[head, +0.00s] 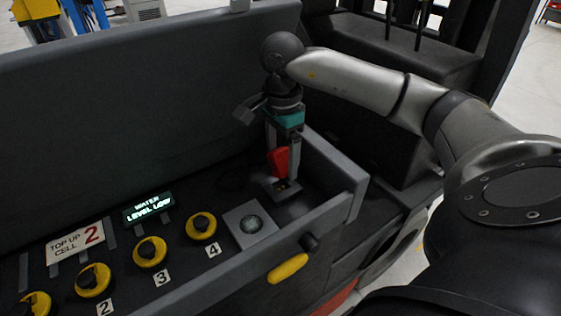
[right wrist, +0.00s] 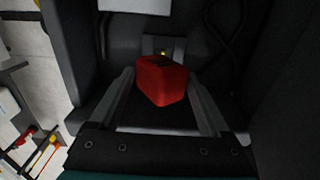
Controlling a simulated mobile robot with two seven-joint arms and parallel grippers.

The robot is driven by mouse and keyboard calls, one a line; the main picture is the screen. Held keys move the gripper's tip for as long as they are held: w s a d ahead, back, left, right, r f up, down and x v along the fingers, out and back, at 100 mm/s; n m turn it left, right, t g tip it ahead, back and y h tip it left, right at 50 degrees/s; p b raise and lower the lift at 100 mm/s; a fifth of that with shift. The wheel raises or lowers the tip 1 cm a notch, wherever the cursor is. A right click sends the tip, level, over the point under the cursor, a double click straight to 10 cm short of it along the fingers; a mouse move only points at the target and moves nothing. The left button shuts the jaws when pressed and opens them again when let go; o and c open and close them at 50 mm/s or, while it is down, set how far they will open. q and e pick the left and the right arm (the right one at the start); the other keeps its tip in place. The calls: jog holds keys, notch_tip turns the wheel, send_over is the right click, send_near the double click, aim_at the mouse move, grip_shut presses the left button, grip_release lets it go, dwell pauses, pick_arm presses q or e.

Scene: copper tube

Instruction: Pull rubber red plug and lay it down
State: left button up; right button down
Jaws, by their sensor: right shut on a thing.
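The red rubber plug (head: 279,161) is between the fingers of my right gripper (head: 283,165), at the right end of the dark open compartment in the head view. In the right wrist view the red plug (right wrist: 162,80) sits between the two grey fingers of the right gripper (right wrist: 160,88), which is shut on it. A small grey socket plate (head: 283,188) with a yellowish spot lies just below the plug. I cannot tell whether the plug still touches it. My left gripper is not in view.
Several yellow-and-black caps (head: 201,226) line the compartment floor, beside a lit water-level display (head: 148,207) and a "TOP UP CELL 2" sign (head: 75,241). A grey square plate (head: 250,223) lies near the socket. The compartment's right wall (head: 335,172) stands close to the gripper.

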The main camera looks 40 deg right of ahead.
jog(key=w+a, duration=0.5)
jog(key=w, duration=0.4)
jog(key=shift+w+a, duration=0.15)
jog(key=shift+a, duration=0.15)
dwell(1.6)
dwell(0.4)
jog(key=shift+f, duration=0.1)
jog(key=shift+s+d+f+b, duration=0.1)
jog(key=shift+f+b, duration=0.85)
jog(key=shift+f, duration=0.55)
jog(key=shift+s+d+f+b, duration=0.1)
jog(key=shift+f+b, duration=0.85)
jog(key=shift+f, duration=0.55)
grip_release()
